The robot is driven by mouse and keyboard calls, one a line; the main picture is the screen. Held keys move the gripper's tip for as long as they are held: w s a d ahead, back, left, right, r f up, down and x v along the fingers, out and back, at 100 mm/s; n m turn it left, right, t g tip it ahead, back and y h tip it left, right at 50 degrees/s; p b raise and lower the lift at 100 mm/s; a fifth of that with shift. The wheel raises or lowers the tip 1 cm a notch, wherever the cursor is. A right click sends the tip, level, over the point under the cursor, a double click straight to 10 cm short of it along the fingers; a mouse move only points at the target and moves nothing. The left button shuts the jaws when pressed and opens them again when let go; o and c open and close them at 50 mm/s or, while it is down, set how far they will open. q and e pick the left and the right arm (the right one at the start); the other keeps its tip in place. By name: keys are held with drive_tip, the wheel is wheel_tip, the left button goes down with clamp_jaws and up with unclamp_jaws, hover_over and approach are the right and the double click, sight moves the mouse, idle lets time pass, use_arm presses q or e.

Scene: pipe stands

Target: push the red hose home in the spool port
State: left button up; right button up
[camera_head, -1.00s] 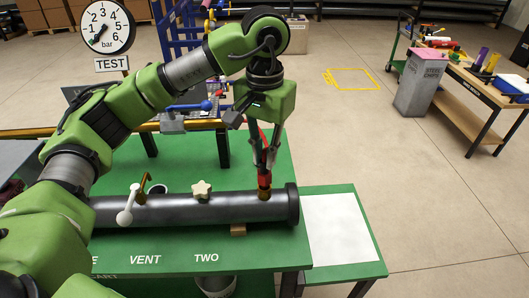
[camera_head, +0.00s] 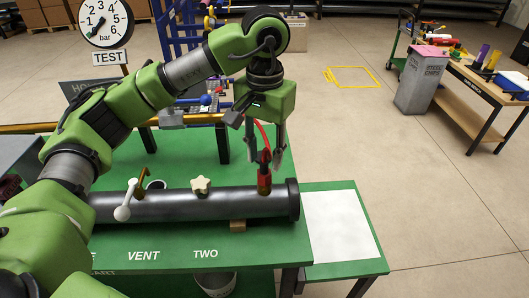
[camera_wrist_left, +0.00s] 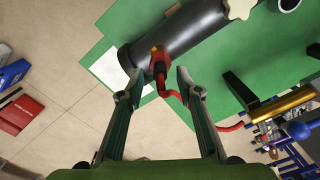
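The grey spool (camera_head: 225,206) lies across the green table. The red hose (camera_head: 264,180) stands upright at the brass spool port (camera_wrist_left: 156,50), near the spool's right end. Its red end meets the brass; I cannot tell how deep it sits. The hose's thinner length curves up and away behind my gripper. My left gripper (camera_head: 265,161) points down above the port, its fingers spread apart on both sides of the hose. The left wrist view shows the red hose end (camera_wrist_left: 159,66) between the open fingertips, with gaps beside it. My right gripper is not in view.
The spool carries a white-handled valve (camera_head: 124,210) and a cream star knob (camera_head: 201,185). A pressure gauge (camera_head: 103,22) stands at the back left. A white sheet (camera_head: 340,226) lies on the lower green shelf at right.

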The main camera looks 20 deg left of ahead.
use_arm(q)
drive_tip(key=shift+r+p, duration=1.55)
drive_tip(key=shift+r, duration=1.05)
